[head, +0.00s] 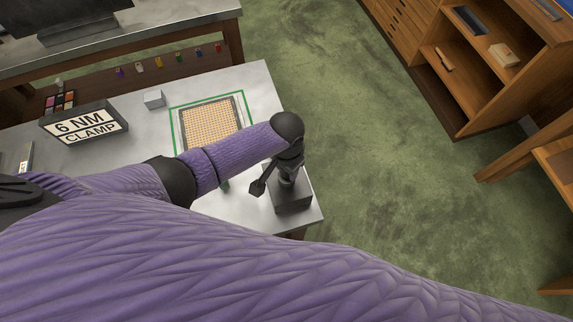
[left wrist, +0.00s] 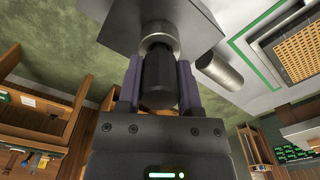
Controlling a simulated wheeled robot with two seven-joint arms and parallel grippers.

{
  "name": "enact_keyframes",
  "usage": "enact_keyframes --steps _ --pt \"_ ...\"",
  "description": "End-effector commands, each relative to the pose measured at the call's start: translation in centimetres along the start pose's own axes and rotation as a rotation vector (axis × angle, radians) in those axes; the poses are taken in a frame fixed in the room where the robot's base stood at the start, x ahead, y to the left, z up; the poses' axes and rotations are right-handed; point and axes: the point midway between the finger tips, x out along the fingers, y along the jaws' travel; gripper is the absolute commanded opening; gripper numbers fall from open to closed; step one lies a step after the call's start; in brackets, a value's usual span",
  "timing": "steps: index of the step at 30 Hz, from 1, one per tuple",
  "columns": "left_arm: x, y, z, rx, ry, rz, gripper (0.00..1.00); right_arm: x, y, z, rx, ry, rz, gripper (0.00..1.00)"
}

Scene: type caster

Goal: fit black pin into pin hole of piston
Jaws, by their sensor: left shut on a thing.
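My left gripper (left wrist: 158,88) is shut on the black pin (left wrist: 158,75), with one purple finger on each side of it. In the left wrist view a silver round part (left wrist: 160,38), which looks like the piston, is in line with the pin at its far end. I cannot tell whether the pin is in the hole or only against it. A grey block (left wrist: 155,12) is just beyond the silver part. In the head view the left gripper (head: 286,172) is over this grey block (head: 290,195) at the table corner; the pin is hidden there. My right gripper is not in view.
A loose silver cylinder (left wrist: 220,72) lies beside the block. A green-framed perforated panel (head: 208,124), a small grey cube (head: 154,99) and a "6 NM CLAMP" sign (head: 84,125) are on the table (head: 262,85). Shelves (head: 480,60) stand right, across open floor.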

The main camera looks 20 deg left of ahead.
Motion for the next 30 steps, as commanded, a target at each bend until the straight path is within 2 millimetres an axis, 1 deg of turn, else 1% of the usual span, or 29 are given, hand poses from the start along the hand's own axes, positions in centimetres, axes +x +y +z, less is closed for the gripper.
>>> enact_keyframes --steps 13,14,15,17,18,19,20,26,29,30 --pt "1.2 0.0 0.0 0.0 0.0 0.001 0.0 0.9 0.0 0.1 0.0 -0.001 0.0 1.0" --pt "1.2 0.0 0.0 0.0 0.0 0.001 0.48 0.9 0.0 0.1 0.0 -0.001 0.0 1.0" --pt "1.1 0.0 0.0 0.0 0.001 0.001 0.56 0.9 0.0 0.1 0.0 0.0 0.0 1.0" --pt "1.1 0.0 0.0 0.0 0.001 0.001 0.69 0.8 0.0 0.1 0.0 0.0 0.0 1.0" --pt "1.1 0.0 0.0 0.0 0.001 0.0 0.77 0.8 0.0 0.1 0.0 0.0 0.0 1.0" --pt "1.1 0.0 0.0 0.0 0.001 0.0 0.84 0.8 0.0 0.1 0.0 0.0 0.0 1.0" --pt "1.1 0.0 0.0 0.0 0.0 0.0 0.87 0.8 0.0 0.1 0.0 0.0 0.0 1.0" --pt "1.1 0.0 0.0 0.0 0.0 0.0 0.87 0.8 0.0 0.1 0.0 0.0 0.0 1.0" --pt "0.3 0.0 0.0 0.0 0.001 0.0 0.87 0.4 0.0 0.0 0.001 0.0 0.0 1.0" --pt "-0.4 0.0 0.0 0.001 0.002 0.0 0.87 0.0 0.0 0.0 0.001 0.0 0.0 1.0"
